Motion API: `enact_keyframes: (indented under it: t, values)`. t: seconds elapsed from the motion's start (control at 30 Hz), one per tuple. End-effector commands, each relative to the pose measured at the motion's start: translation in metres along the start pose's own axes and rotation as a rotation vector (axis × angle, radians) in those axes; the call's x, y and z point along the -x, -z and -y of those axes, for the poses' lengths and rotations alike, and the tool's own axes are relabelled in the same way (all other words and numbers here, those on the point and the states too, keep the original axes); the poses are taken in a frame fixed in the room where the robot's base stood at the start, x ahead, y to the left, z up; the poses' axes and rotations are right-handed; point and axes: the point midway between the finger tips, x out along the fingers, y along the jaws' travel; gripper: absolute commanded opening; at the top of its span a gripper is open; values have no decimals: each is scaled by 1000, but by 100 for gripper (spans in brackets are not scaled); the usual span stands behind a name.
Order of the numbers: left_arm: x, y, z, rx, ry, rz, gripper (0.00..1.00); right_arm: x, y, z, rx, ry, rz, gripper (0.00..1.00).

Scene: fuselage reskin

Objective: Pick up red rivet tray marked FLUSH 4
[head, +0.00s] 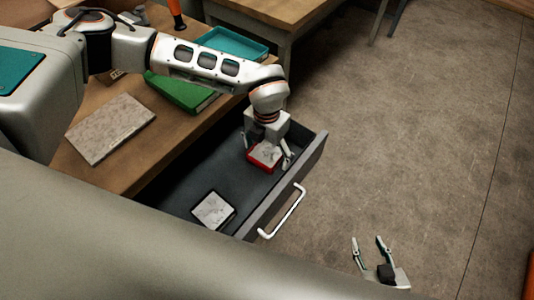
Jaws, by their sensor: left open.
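The small red tray (251,158) lies in the open grey drawer (185,175), near its front panel. It has a red rim and pale grey contents or surface; no marking can be read on it. My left gripper (268,152) is pointed down right over the red tray and is open. One finger shows at the tray's right side; the other is partly hidden. I cannot tell whether the fingers touch the tray. My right gripper (368,241) is open and empty over the floor at the lower right, its fingers apart.
A dark-rimmed tray (231,217) with a pale top lies in the same drawer, nearer the camera. The drawer's white handle (284,212) sticks out in front. A grey flat plate (110,128), a green case (180,92) and a teal tray (235,44) are on the wooden bench.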

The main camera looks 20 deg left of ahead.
Motion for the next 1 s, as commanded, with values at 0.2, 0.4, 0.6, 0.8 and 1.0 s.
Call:
enact_keyframes:
  t: [0.2, 0.4, 0.6, 0.8, 1.0]
  values:
    - [1, 0, 0, 0, 0, 2, 69, 0, 3, -1, 1, -2, -4, 40]
    - [1, -1, 0, 0, 0, 2, 32, 0, 4, -2, 1, -2, -6, 40]
    - [2, -1, 0, 0, 0, 2, 32, 0, 4, -2, 1, -2, -7, 40]
    - [11, -2, 0, 0, 0, 5, 32, 0, 6, -2, 0, -2, -9, 40]
    - [40, -3, 0, 0, 0, 8, 32, 2, 9, -2, -2, -2, -12, 40]
